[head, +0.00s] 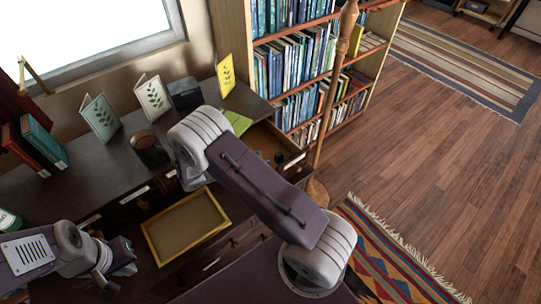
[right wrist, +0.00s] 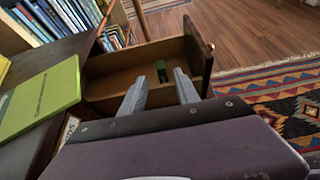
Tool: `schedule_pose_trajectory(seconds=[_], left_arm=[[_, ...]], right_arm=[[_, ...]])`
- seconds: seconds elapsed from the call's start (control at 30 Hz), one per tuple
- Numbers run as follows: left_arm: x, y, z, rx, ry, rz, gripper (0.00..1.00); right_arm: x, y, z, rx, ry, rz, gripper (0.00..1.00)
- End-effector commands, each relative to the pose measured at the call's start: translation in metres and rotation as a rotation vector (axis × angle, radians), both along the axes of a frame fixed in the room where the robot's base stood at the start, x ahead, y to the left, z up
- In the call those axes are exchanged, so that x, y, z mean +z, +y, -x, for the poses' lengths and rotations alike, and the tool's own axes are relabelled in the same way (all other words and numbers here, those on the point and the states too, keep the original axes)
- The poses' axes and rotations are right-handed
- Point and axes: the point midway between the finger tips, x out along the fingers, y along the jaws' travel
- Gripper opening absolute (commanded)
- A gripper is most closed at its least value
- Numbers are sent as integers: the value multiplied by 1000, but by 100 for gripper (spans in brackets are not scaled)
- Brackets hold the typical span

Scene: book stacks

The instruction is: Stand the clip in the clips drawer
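An open wooden drawer (right wrist: 133,62) lies ahead of my right gripper (right wrist: 161,90) in the right wrist view. It also shows at the desk's right end in the head view (head: 294,163). A small green piece (right wrist: 162,71) is inside, near the drawer's far end, with a dark piece beside it; I cannot tell whether either is the clip. My right gripper's fingers are apart, with nothing visible between them, at the drawer's near side.
A green book (right wrist: 40,97) lies left of the drawer. A yellow-rimmed tray (head: 150,240) is below my right arm. A wooden post (head: 330,100) stands near the drawer.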

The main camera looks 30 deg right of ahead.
Motion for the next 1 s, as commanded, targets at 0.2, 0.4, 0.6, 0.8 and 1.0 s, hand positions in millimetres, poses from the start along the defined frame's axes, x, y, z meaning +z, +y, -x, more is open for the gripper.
schedule_pose_trajectory(seconds=[0.2, 0.4, 0.6, 0.8, 1.0], left_arm=[[0, 0, 0, 0, 0, 0, 0], [0, 0, 0, 0, 0, 0, 0], [0, 0, 0, 0, 0, 0, 0], [0, 0, 0, 0, 0, 0, 0], [0, 0, 0, 0, 0, 0, 0]], right_arm=[[15, 31, 2, 1, 0, -1, 38], [18, 35, 6, -13, -4, -11, 38], [22, 33, 79, -438, -188, -378, 38], [38, 79, 138, -1108, -627, -829, 38], [53, 94, 140, -1440, -907, -997, 38]])
